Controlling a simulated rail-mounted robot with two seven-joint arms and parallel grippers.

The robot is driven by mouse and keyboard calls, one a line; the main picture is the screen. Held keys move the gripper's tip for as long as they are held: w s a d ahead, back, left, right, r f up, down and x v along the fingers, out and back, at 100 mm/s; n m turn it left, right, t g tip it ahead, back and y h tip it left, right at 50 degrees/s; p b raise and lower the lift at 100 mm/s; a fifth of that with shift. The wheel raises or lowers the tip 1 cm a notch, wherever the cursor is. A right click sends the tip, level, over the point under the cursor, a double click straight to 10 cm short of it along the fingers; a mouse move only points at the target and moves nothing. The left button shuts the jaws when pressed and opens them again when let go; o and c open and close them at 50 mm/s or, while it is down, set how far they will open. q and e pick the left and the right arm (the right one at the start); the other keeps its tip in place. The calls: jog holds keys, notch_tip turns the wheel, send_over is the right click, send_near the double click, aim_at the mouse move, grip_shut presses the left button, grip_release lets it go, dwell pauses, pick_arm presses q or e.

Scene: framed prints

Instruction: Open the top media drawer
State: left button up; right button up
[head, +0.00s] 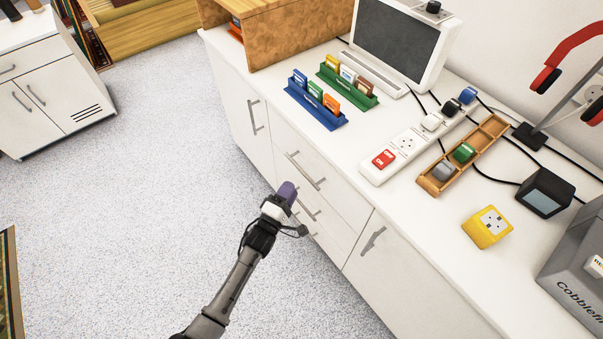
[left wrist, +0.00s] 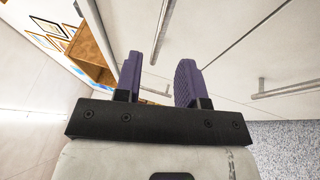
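The top drawer (head: 322,180) is the upper of a stack of white drawers under the counter and looks shut. Its grey bar handle (head: 306,171) shows in the head view. My left gripper (head: 288,192) is in front of the stack, just below and left of that handle in the picture. In the left wrist view its two purple fingers (left wrist: 158,80) stand apart, with nothing held. A bar handle (left wrist: 163,30) runs beyond and in line with the gap between them. I cannot tell whether it touches a finger. My right gripper is not in view.
Lower drawer handles (head: 308,210) are close to my left gripper. Cupboard doors with handles flank the stack (head: 254,117) (head: 373,240). The speckled floor (head: 130,200) at left is clear.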

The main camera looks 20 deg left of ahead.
aim_at(301, 170)
pick_arm(q)
jog(key=b+x, duration=0.2)
jog(key=x, duration=0.5)
jog(key=shift+w+b, duration=0.3)
jog(key=shift+b, duration=0.1)
jog(key=shift+c, duration=0.4)
jog(key=c, duration=0.6)
grip_shut()
